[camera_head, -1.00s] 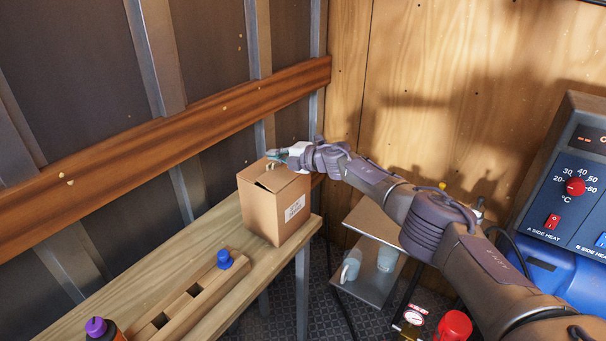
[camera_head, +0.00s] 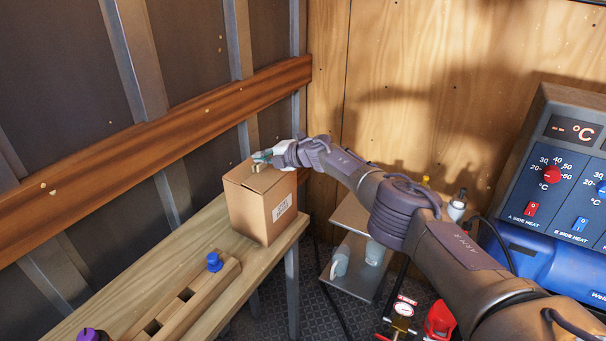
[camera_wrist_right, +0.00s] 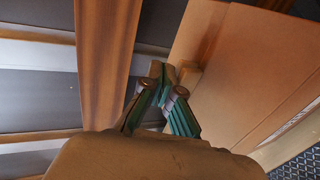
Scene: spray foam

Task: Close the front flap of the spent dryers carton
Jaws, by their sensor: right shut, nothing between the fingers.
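The cardboard carton (camera_head: 262,213) with a white label stands upright at the far end of the wooden bench. Its top looks nearly flat, with the flaps (camera_head: 247,176) lying down. My right gripper (camera_head: 262,158) is shut and empty at the carton's top, by its back edge. In the right wrist view the closed fingertips (camera_wrist_right: 167,76) are at a small tan block-like piece on the carton (camera_wrist_right: 240,75); I cannot tell if they touch it. My left gripper is not in view.
A wooden rack (camera_head: 180,300) with a blue-capped bottle (camera_head: 214,262) and a purple cap (camera_head: 92,335) lies nearer on the bench (camera_head: 205,235).

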